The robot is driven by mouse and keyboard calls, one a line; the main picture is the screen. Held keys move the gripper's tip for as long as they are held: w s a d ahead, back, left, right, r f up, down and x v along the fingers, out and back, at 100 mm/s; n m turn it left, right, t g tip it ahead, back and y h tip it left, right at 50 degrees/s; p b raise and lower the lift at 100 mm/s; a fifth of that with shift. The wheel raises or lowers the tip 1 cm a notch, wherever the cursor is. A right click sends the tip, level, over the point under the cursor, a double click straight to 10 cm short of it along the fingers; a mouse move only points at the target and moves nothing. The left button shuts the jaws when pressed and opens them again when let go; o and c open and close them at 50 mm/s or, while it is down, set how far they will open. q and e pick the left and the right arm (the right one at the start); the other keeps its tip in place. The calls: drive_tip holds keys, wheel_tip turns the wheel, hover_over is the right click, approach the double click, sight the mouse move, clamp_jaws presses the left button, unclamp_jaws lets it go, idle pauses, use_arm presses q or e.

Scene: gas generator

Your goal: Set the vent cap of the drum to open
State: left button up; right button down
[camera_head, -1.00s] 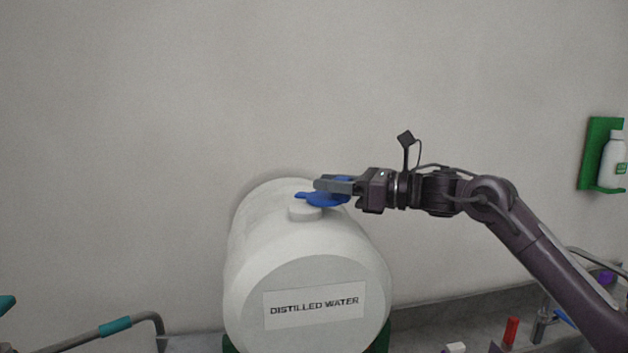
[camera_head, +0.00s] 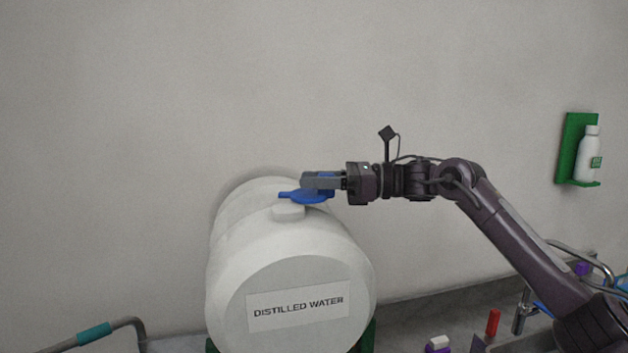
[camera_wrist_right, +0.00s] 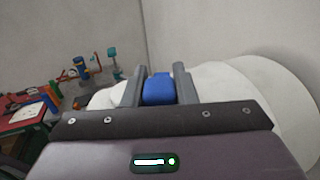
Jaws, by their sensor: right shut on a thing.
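The large white drum (camera_head: 300,262) lies on its side with a "DISTILLED WATER" label (camera_head: 297,307) facing me. On its top is a short white neck (camera_head: 289,213). The blue vent cap (camera_head: 306,198) shows just above and to the right of the neck; I cannot tell how far it is turned. My right gripper (camera_head: 305,181) comes in from the right and is shut on the cap's upright blue part. The right wrist view shows this blue part (camera_wrist_right: 159,89) between the two fingers. The fingers hide part of the cap. My left gripper is out of view.
The wall stands close behind the drum. A white bottle (camera_head: 590,155) sits in a green wall holder (camera_head: 570,150) at the right. A grey pipe with a teal sleeve (camera_head: 94,334) is at lower left. A red item (camera_head: 493,322) and other small items stand at lower right.

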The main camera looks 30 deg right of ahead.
drive_tip(key=c, duration=1.2)
unclamp_jaws()
drive_tip(key=shift+o, duration=0.2)
drive_tip(key=b+v, duration=0.2)
drive_tip(key=v, duration=0.5)
drive_tip(key=shift+s+d, duration=0.2)
drive_tip(key=shift+d, duration=0.15)
